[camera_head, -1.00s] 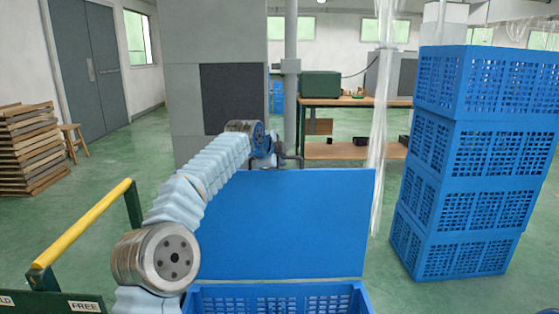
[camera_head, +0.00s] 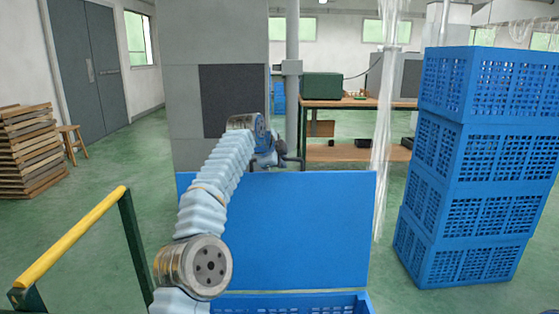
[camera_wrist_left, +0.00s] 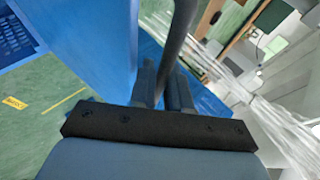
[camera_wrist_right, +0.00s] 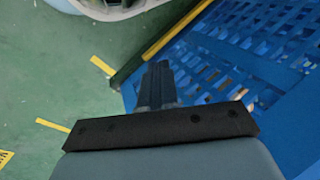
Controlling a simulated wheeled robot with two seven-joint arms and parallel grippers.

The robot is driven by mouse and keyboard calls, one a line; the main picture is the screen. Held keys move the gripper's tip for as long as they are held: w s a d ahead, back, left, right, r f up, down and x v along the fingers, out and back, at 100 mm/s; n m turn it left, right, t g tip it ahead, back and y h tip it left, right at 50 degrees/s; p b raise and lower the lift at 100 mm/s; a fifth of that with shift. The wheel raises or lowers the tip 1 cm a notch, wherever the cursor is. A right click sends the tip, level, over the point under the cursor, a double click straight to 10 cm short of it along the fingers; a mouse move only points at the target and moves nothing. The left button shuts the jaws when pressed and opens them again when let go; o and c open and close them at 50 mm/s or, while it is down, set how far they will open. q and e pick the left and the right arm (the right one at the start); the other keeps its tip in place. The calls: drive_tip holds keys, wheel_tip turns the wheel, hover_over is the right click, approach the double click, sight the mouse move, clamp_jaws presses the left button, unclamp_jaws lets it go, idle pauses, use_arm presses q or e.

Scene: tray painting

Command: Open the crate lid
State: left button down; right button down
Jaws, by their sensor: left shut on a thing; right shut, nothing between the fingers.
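The blue crate lid (camera_head: 300,230) stands up as a flat panel behind the crate (camera_head: 350,303), whose rim shows at the bottom of the head view. My left gripper (camera_head: 270,158) is at the lid's top edge, beside a dark bar handle (camera_head: 295,160). In the left wrist view my left gripper (camera_wrist_left: 168,85) is shut on the dark handle (camera_wrist_left: 180,35), with the blue lid (camera_wrist_left: 95,35) to its left. My right gripper (camera_wrist_right: 156,85) is shut and empty, beside blue crate lattice (camera_wrist_right: 235,60) in the right wrist view. The head view does not show it.
A tall stack of blue crates (camera_head: 480,165) stands at the right. A yellow rail (camera_head: 75,235) on green posts is at the left. A workbench (camera_head: 350,103), a clear hanging strip (camera_head: 381,150) and stacked pallets (camera_head: 30,150) stand farther back.

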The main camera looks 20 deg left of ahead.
use_arm(q)
drive_tip(key=shift+d+f, duration=0.2)
drive_tip(key=shift+f, duration=0.1)
drive_tip(key=c, duration=1.2)
unclamp_jaws()
drive_tip(key=shift+w, duration=0.1)
drive_tip(key=shift+o, duration=0.2)
drive_tip(key=shift+s+a+r, duration=0.1)
drive_tip(key=shift+s+r, duration=0.05)
drive_tip(key=shift+s, duration=0.05)
drive_tip(key=b+v, duration=0.2)
drive_tip(key=v, duration=1.1)
drive_tip(key=shift+r+b, duration=0.3)
drive_tip(key=shift+r, duration=0.1)
drive_tip(key=shift+s, duration=0.15)
